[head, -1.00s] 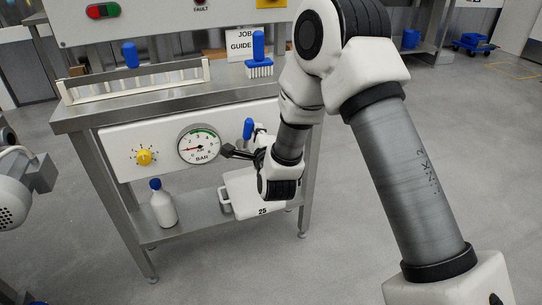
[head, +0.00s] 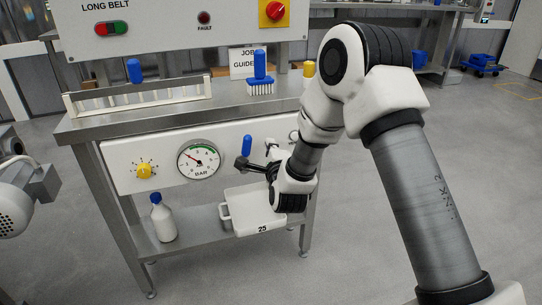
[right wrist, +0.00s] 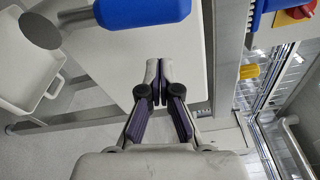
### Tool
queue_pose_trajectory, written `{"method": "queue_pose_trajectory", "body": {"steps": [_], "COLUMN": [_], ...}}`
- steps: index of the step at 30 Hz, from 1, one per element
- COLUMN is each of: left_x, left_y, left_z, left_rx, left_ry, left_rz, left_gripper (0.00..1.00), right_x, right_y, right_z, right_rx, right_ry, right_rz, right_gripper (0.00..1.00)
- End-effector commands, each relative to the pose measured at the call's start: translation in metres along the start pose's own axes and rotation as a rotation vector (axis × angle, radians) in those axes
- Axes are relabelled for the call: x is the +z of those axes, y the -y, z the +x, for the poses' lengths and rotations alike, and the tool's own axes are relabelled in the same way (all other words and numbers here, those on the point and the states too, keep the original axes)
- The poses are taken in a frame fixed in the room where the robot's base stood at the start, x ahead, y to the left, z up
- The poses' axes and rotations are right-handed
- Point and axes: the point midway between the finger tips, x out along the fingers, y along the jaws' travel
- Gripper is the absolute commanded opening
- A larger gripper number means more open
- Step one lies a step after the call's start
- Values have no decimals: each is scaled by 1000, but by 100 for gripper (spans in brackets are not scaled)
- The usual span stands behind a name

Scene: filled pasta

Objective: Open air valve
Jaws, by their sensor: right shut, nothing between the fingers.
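The air valve's blue handle (head: 247,146) stands upright on the white front panel (head: 120,150), right of the pressure gauge (head: 199,160). The gauge's red needle points up and left. The blue handle (right wrist: 145,12) lies across the top of that view, apart from the fingertips in the picture. My left gripper is not in view.
A yellow knob (head: 145,170) sits left of the gauge. A white bottle (head: 163,220) and a white bin marked 25 (head: 255,222) are below the panel. A rack (head: 140,98) and a blue-handled brush (head: 260,80) stand on the bench top. The floor in front is clear.

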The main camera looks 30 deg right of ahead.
Motion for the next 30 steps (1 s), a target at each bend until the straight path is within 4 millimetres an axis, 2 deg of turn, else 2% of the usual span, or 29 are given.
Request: {"method": "queue_pose_trajectory", "body": {"steps": [1, 6, 12, 17, 30], "left_x": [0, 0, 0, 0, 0], "left_y": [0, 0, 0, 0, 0], "left_z": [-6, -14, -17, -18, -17], "left_rx": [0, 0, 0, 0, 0], "left_ry": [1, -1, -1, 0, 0], "left_rz": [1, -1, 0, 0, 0], "left_gripper": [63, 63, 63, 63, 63], "right_x": [2, 2, 1, 0, 0], "right_y": [1, 0, -1, -1, -2], "right_z": [-16, -59, -93, -101, -100], "right_rx": [8, 9, 7, 4, 5], "right_ry": [2, 2, 0, -1, -1], "right_rz": [-5, -5, -3, -2, -2], "right_gripper": [0, 0, 0, 0, 0]}}
